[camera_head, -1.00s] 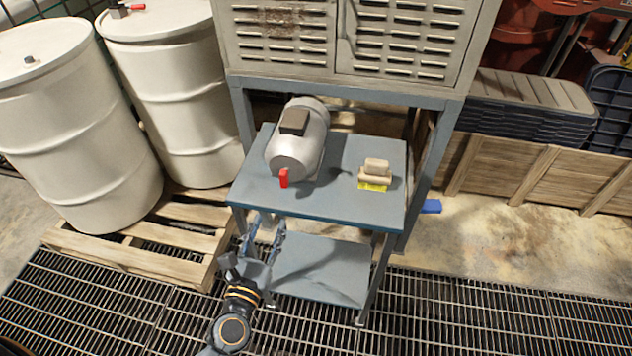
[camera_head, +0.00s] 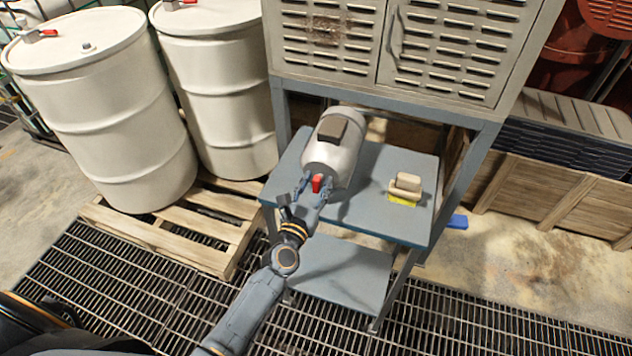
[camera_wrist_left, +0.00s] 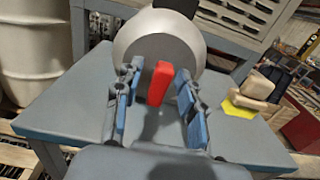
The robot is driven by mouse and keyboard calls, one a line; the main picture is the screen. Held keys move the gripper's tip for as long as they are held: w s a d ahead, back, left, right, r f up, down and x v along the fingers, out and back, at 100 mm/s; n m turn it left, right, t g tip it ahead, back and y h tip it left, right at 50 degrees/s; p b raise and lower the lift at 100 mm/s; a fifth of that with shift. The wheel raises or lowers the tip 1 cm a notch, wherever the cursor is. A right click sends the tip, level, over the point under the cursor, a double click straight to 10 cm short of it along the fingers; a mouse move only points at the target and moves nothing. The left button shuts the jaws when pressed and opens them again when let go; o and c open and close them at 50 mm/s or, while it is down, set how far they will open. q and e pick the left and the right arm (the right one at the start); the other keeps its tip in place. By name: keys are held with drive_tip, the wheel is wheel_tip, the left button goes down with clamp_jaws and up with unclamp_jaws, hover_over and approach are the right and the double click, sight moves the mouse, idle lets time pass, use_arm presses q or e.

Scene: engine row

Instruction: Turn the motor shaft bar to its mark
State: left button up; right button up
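The grey cylindrical motor (camera_head: 334,152) lies on the blue-grey table (camera_head: 375,215), with a dark box on its top. The red shaft bar (camera_head: 317,183) is at the motor's near end. In the left wrist view the red bar (camera_wrist_left: 159,83) stands roughly upright, slightly tilted, against the motor's round face (camera_wrist_left: 150,50). My left gripper (camera_head: 311,189) is open at the bar. In the left wrist view its fingers (camera_wrist_left: 156,100) stand on either side of the bar, with gaps showing. I cannot make out the mark. My right gripper is not in view.
A beige block on a yellow base (camera_head: 404,188) sits on the table to the right of the motor. White drums (camera_head: 105,110) stand on a wooden pallet (camera_head: 170,245) at the left. A louvred cabinet (camera_head: 400,50) rises behind the table. A lower shelf (camera_head: 345,272) is empty.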

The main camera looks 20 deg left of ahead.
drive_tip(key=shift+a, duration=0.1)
use_arm(q)
clamp_jaws()
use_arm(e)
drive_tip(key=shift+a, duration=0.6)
